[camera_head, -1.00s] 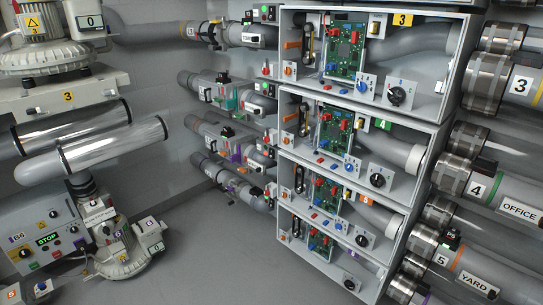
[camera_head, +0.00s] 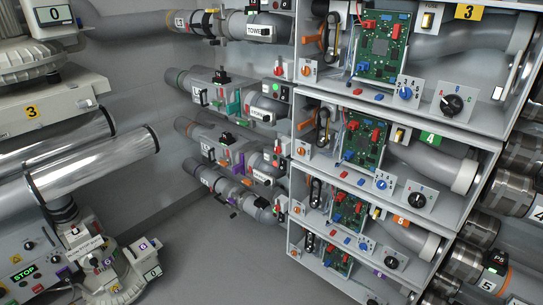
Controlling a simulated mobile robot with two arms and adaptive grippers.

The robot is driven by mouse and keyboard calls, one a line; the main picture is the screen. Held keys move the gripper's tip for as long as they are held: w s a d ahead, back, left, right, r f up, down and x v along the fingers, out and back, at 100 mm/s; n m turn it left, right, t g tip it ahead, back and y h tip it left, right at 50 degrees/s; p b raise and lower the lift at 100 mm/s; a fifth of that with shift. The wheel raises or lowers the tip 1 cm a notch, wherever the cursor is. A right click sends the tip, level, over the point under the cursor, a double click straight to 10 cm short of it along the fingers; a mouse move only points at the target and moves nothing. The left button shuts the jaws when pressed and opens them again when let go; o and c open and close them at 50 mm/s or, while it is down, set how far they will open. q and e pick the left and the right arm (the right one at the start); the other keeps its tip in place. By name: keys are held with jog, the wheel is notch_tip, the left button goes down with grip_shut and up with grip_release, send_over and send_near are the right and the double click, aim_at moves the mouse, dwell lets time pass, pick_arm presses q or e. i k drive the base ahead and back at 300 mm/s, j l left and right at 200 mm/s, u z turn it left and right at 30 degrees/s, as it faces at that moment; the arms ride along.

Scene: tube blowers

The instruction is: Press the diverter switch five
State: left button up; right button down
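No gripper of mine shows in the head view. A grey cabinet (camera_head: 297,75) has stacked bays with numbered tags. The third bay down bears an orange tag (camera_head: 401,221), its number too small to read surely. That bay holds a green circuit board (camera_head: 347,212), a small blue knob (camera_head: 361,239) on a white plate and a black rotary knob (camera_head: 391,263). I cannot tell which control is the diverter switch. Above it, the bay with the green 4 tag (camera_head: 430,137) has a blue knob (camera_head: 382,184) and a black knob (camera_head: 417,200).
The top bay has a yellow 3 tag (camera_head: 468,12) and a black knob (camera_head: 452,104). Several grey pipes (camera_head: 215,130) with valves run left of the cabinet. Machines and a control panel (camera_head: 25,285) with a green STOP display stand at left. Grey floor (camera_head: 215,265) lies clear between.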

aim_at(283, 165)
jog(key=i+j+z, duration=0.1)
jog(key=i+j, duration=0.55)
jog(key=i+j+z, duration=0.15)
jog(key=i+j, duration=0.45)
jog(key=j, duration=0.2)
